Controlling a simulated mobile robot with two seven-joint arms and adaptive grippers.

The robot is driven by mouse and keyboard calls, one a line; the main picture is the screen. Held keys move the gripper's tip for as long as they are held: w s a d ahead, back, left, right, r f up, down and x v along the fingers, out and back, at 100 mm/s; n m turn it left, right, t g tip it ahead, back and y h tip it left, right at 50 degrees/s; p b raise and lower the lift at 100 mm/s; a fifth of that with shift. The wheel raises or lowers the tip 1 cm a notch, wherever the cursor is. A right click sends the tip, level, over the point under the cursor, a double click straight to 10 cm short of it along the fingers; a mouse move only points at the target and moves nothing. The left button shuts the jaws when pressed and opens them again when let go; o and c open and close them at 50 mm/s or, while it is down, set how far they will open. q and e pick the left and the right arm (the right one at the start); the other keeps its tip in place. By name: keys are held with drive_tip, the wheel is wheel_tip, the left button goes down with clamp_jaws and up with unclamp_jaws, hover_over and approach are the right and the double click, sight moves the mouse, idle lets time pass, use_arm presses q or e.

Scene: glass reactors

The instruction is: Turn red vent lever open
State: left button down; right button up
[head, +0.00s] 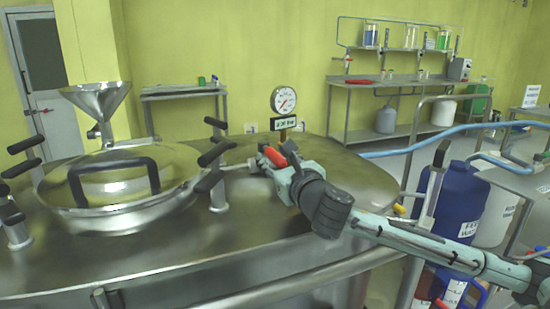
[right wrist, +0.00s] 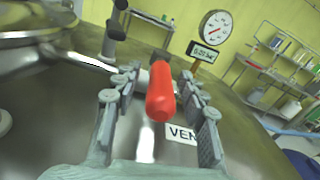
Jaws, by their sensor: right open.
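The red vent lever (head: 274,156) is on top of the steel reactor (head: 330,180), in front of the round dial gauge (head: 284,101). In the right wrist view the red lever (right wrist: 160,95) points toward the camera, between the two fingers of my right gripper (right wrist: 159,78). The fingers are spread, with a visible gap on each side of the lever. In the head view my right gripper (head: 264,164) is at the lever, its arm coming from the right. A label reading "VEN" (right wrist: 182,134) is partly hidden by a finger. My left gripper is not in view.
A domed hatch (head: 120,180) with black handles and a steel funnel (head: 98,100) stand left of the lever. Black clamp knobs (head: 215,152) are close to the gripper's left. A blue drum (head: 460,205) stands at the right. A bench with glassware is behind.

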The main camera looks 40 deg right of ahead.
clamp_jaws()
drive_tip(key=shift+d, duration=0.1)
idle(0.4)
